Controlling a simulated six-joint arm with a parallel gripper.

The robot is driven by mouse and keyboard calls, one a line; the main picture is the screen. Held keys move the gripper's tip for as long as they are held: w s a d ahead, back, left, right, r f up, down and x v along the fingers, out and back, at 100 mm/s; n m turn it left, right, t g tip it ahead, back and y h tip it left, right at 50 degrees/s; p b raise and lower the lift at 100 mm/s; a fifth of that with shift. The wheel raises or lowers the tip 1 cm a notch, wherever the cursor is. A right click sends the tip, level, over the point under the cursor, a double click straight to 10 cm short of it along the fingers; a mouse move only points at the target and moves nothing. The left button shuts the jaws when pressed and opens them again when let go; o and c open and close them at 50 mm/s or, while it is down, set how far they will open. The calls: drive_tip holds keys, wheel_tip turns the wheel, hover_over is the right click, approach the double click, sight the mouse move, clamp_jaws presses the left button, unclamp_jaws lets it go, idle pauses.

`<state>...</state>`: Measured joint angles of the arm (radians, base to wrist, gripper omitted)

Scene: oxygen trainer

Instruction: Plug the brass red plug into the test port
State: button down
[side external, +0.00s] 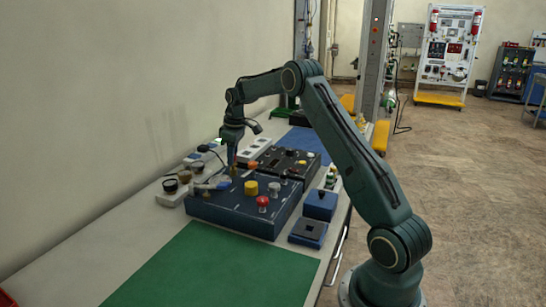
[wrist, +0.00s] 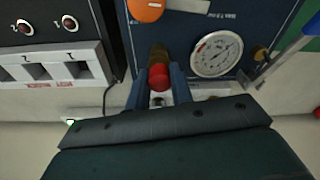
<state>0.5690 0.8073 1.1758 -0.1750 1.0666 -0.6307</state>
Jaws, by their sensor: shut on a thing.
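My gripper (wrist: 160,82) is shut on the brass red plug (wrist: 160,72). In the wrist view the plug's red part sits between the two blue fingers, with a darker brass part beyond it. In the side external view my gripper (side external: 232,168) points down over the far part of the dark blue trainer box (side external: 238,212); the plug is too small to make out there. I cannot tell whether the plug touches the panel. A small brass fitting (wrist: 260,54) shows right of the gauge in the wrist view; I cannot tell whether it is the test port.
The panel carries a round gauge (wrist: 216,53), an orange knob (wrist: 145,9), a yellow knob (side external: 251,188) and a red knob (side external: 263,201). A module with white sockets (wrist: 52,66) stands left in the wrist view. A blue box (side external: 320,205) stands beside the trainer. The green mat (side external: 215,268) is clear.

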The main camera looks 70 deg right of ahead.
drive_tip(key=shift+f, duration=0.8)
drive_tip(key=c, duration=1.1)
unclamp_jaws()
drive_tip(key=shift+c, duration=0.2)
drive_tip(key=shift+r, duration=0.1)
wheel_tip(320, 180, up, 14)
drive_tip(key=s, duration=0.1)
drive_tip(key=shift+s+d+f, duration=0.2)
drive_tip(key=shift+s+f, duration=0.05)
drive_tip(key=shift+s, duration=0.05)
drive_tip(key=shift+a, duration=0.1)
